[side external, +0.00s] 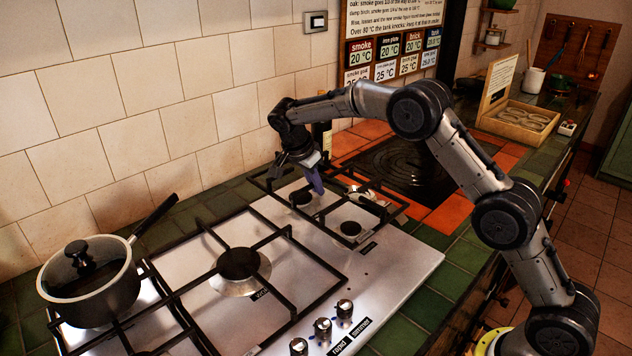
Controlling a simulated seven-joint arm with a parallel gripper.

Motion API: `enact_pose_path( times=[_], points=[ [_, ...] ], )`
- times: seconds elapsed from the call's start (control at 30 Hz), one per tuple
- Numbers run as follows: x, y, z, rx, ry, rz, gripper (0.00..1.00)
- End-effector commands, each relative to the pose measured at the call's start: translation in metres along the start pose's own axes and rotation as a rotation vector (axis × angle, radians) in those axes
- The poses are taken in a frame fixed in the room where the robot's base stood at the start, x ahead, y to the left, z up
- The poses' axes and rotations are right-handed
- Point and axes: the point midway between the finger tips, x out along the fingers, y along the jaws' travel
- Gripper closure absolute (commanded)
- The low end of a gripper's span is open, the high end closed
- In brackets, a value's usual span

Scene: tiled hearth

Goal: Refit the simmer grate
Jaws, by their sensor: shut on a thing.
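The simmer grate (385,212), a dark frame of thin bars, is at the right end of the steel hob (405,258), over two small burners (350,229). It looks askew, with its far left corner out over the green tiles. My gripper (314,182), with blue-violet fingers, points down at the grate's middle and is shut on it. The exact grip point is too small to make out. I cannot tell whether the grate touches the hob or hangs just above it.
A larger grate (290,232) covers the middle burner (238,264). A lidded pot (88,285) stands on the left. Several knobs (323,328) line the front. A dark bottle (322,135) stands behind my gripper. A dark plate (405,165) framed by orange tiles lies to the right.

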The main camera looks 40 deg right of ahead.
Motion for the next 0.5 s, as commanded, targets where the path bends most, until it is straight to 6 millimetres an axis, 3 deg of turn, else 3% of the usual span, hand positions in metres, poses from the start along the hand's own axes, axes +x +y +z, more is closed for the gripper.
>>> enact_pose_path(
  times=[0.5],
  points=[
    [0.027,-0.001,0.011,0.002,0.002,-0.007,1.0]
  ],
)
